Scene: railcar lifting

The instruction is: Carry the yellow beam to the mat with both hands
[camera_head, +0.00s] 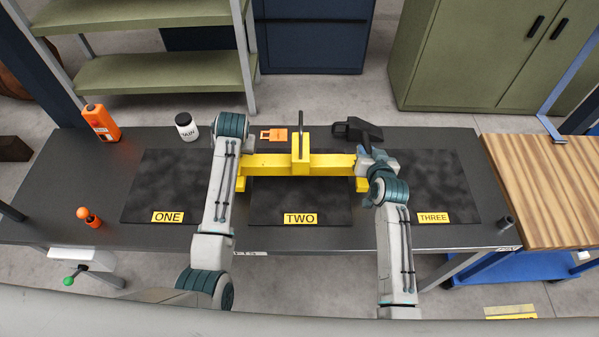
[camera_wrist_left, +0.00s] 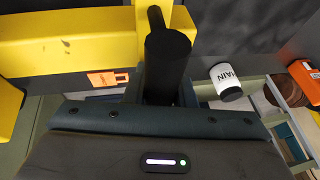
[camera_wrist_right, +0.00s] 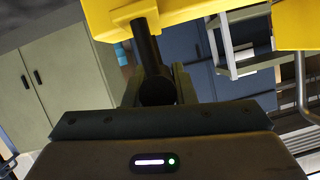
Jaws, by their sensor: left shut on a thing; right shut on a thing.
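The yellow beam (camera_head: 275,165) spans left to right at the back part of the middle mat (camera_head: 300,205), labelled TWO. A black handle stands on its raised middle block. My right gripper (camera_head: 364,163) is at its right end. In the right wrist view it is shut on the black end bar (camera_wrist_right: 148,50). My left gripper (camera_wrist_left: 166,88) is shut on the other black end bar (camera_wrist_left: 166,50); in the head view my left wrist hides these fingers. The beam looks roughly level. Whether its feet touch the mat or hang just above it, I cannot tell.
Mat ONE (camera_head: 155,190) and mat THREE (camera_head: 440,190) lie bare at either side. An orange tag (camera_head: 273,135) and a black tool (camera_head: 358,130) lie behind the beam. A white jar (camera_head: 186,127), orange bottle (camera_head: 101,122) and orange-knobbed piece (camera_head: 88,216) stand at left.

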